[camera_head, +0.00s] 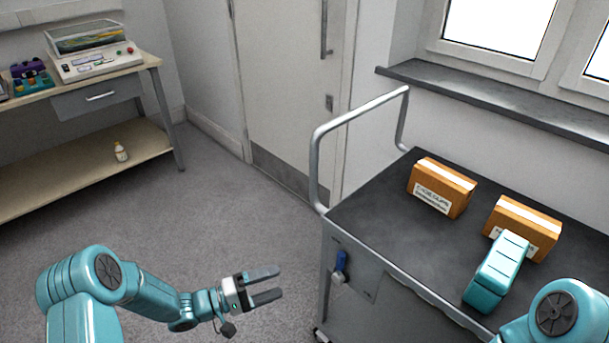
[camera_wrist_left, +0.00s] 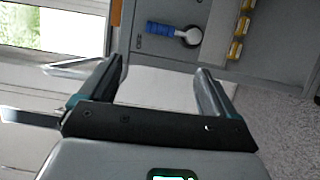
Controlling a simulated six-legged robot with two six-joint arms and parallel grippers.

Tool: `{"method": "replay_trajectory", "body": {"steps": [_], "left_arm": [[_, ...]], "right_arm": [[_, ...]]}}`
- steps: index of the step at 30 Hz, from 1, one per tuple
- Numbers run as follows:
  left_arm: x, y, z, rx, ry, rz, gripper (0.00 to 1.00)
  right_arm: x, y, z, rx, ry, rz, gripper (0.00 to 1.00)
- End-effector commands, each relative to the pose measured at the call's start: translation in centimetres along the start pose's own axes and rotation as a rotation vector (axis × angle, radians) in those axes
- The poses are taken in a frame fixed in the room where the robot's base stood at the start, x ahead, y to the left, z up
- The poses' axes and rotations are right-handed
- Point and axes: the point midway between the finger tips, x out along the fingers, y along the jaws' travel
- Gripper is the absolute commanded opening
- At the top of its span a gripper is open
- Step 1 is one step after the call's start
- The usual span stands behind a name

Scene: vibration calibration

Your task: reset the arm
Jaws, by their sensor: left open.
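My left gripper (camera_head: 281,282) is open and empty, held out in front of the cart's left side above the grey floor. Its fingers point right. In the left wrist view my left gripper (camera_wrist_left: 158,68) shows two fingers spread apart with nothing between them. My left arm (camera_head: 150,292) comes in from the lower left and is bent. Teal parts of my right arm (camera_head: 555,312) show at the lower right, in front of the cart top. My right gripper cannot be made out.
A dark-topped cart (camera_head: 375,215) with a metal rail (camera_head: 350,122) carries two cardboard boxes, a left one (camera_head: 437,190) and a right one (camera_head: 522,222). A blue handle (camera_head: 340,262) hangs on its side. A bench (camera_head: 125,78) stands back left. The floor between is clear.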

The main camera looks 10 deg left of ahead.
Motion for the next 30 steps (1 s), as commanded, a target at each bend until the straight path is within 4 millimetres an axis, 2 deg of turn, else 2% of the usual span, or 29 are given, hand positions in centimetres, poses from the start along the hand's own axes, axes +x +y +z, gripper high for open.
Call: {"method": "replay_trajectory", "body": {"steps": [2,4,6,8,10,13,17,18,21,24,27,30], "left_arm": [[0.3,0.1,0.1,0.002,-0.007,0.001,0.90],[1.4,0.6,0.8,0.012,-0.035,0.006,0.90],[3.3,1.4,2.6,0.002,-0.083,0.014,0.90],[5.2,1.5,4.1,-0.075,-0.049,0.003,0.90],[6.5,0.2,4.9,-0.112,0.039,-0.069,0.90],[6.7,-3.1,6.3,-0.092,0.158,-0.253,0.90],[3.7,-8.8,9.8,-0.029,0.216,-0.604,0.90],[2.2,-10.4,11.2,-0.010,0.200,-0.718,0.90],[-1.8,-13.2,15.0,0.026,0.111,-0.959,0.90],[-5.2,-14.7,18.1,0.047,-0.010,-1.120,0.90],[-7.4,-15.2,20.6,0.081,-0.145,-1.211,0.90],[-8.3,-15.4,21.8,0.167,-0.288,-1.235,0.90]], "right_arm": [[0.0,0.0,0.0,0.000,0.000,0.000,0.43],[0.0,0.0,0.0,0.000,0.000,0.000,0.43],[0.0,0.0,0.0,0.000,0.000,0.000,0.43],[0.0,0.0,0.0,0.000,0.000,0.000,0.43],[0.0,0.0,0.0,0.000,0.000,0.000,0.43],[0.0,0.0,0.0,0.000,0.000,0.000,0.43],[0.0,0.0,0.0,0.000,0.000,0.000,0.43],[0.0,0.0,0.0,0.000,0.000,0.000,0.43],[0.0,0.0,0.0,0.000,0.000,0.000,0.43],[0.0,0.0,0.0,0.000,0.000,0.000,0.43],[0.0,0.0,0.0,0.000,0.000,0.000,0.43],[0.0,0.0,0.0,0.000,0.000,0.000,0.43]]}}
